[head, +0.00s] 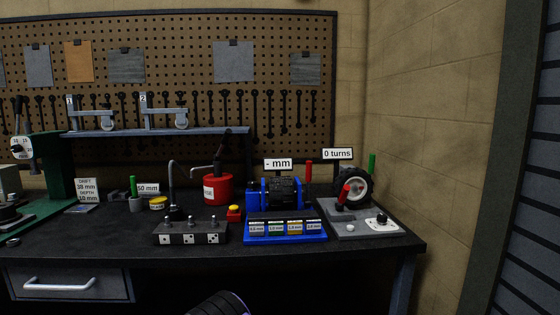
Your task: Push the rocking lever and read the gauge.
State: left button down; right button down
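A blue device (252,196) stands on the bench right of centre, with a dark block between its blue sides. The sign above it (278,163) reads "- mm", with no number. A lever with a red grip (345,193) stands tilted on a grey plate at the right, in front of a black-tyred wheel (356,184). A sign above the wheel (338,154) reads "0 turns". I cannot tell which lever is the rocking lever. Neither of my gripper jaws shows. Only a dark rounded part with a purple ring shows at the bottom edge, and no fingers are visible on it.
A green machine (48,165) stands at the far left. The bench front (300,249) is mostly clear.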

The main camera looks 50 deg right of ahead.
aim_at(309, 163)
jog(key=i, duration=1.7)
jog(key=z, duration=3.2)
